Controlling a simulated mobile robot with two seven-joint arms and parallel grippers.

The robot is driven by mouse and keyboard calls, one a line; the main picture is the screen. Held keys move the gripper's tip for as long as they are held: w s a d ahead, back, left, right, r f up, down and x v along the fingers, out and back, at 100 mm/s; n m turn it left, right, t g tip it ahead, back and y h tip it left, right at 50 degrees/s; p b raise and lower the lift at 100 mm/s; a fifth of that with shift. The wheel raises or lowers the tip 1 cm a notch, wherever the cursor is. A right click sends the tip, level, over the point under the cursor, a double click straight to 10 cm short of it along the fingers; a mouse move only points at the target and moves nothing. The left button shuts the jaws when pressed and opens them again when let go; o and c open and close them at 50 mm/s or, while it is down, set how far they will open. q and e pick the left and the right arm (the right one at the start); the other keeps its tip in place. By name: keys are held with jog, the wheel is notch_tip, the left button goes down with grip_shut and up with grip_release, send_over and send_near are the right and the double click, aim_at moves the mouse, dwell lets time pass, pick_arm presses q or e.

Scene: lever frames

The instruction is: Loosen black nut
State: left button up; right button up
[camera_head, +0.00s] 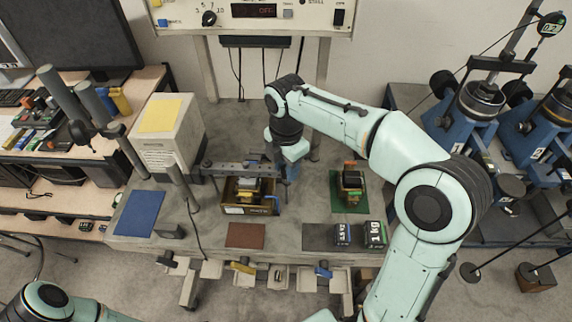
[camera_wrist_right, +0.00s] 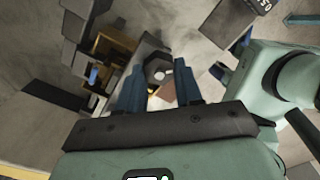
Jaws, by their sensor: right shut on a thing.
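The black nut (camera_wrist_right: 158,70) shows in the right wrist view as a dark hexagonal piece with a pale centre. It sits between the two blue fingers of my right gripper (camera_wrist_right: 159,88), which is shut on it. In the head view my right gripper (camera_head: 288,170) reaches down at the right end of a dark horizontal lever bar (camera_head: 232,168). The nut is hidden there behind the gripper and wrist. My left gripper is out of view; only part of the left arm shows at the lower left.
A wooden box (camera_head: 236,209) stands under the bar. A green mat (camera_head: 350,208) with a block on it is to the right, and black weights (camera_head: 375,233) are in front. A white box (camera_head: 165,140) stands left. Blue machines (camera_head: 460,137) fill the right side.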

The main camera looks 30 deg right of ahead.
dwell(0.4)
jog(key=o, duration=1.1)
jog(key=shift+c, duration=0.2)
jog(key=shift+r, duration=0.1)
notch_tip(320, 180, up, 13)
jog(key=shift+r, duration=0.15)
